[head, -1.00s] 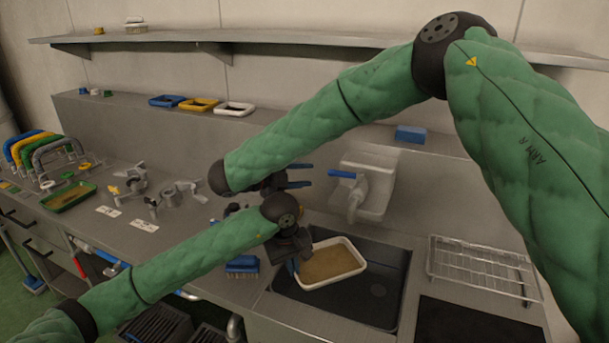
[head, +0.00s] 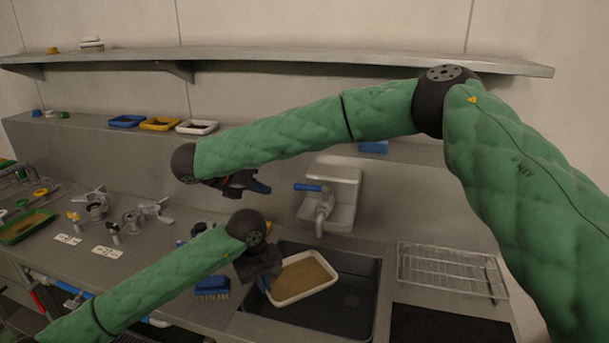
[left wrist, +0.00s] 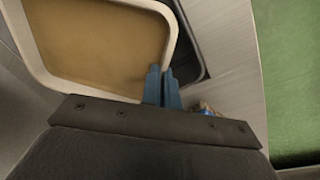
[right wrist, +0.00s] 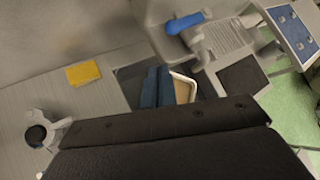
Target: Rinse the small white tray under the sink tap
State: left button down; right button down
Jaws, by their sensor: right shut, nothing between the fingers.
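The small white tray (head: 306,294) is tilted over the dark sink basin (head: 355,310); brown matter covers its inside. My left gripper (head: 266,284) is shut on its near-left rim. The left wrist view shows both fingers (left wrist: 163,88) close together at the white rim (left wrist: 172,40). The tap (head: 322,210) has a blue lever (head: 309,187) and sits on a pale wall unit behind the sink. I see no water stream. My right gripper (head: 265,187) is shut and empty, left of the lever and apart from it. The lever also shows in the right wrist view (right wrist: 188,21).
A wire rack (head: 452,271) stands right of the sink. A blue brush (head: 212,286) lies left of it. Metal fittings (head: 95,205) stand farther left. Small blue, yellow and white trays (head: 160,124) sit on the back ledge. A long shelf (head: 300,62) runs above.

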jog(key=r+m+y, duration=0.1)
jog(key=m, duration=0.4)
notch_tip(320, 180, up, 11)
jog(key=m+g+y, duration=0.2)
jog(key=m+y, duration=0.5)
jog(key=m, duration=2.1)
send_over(312, 188)
jog(key=w+a, duration=0.2)
jog(key=w, duration=0.1)
notch_tip(312, 188, down, 11)
jog(key=shift+s+f, duration=0.15)
jog(key=shift+f, duration=0.05)
jog(key=shift+d, duration=0.1)
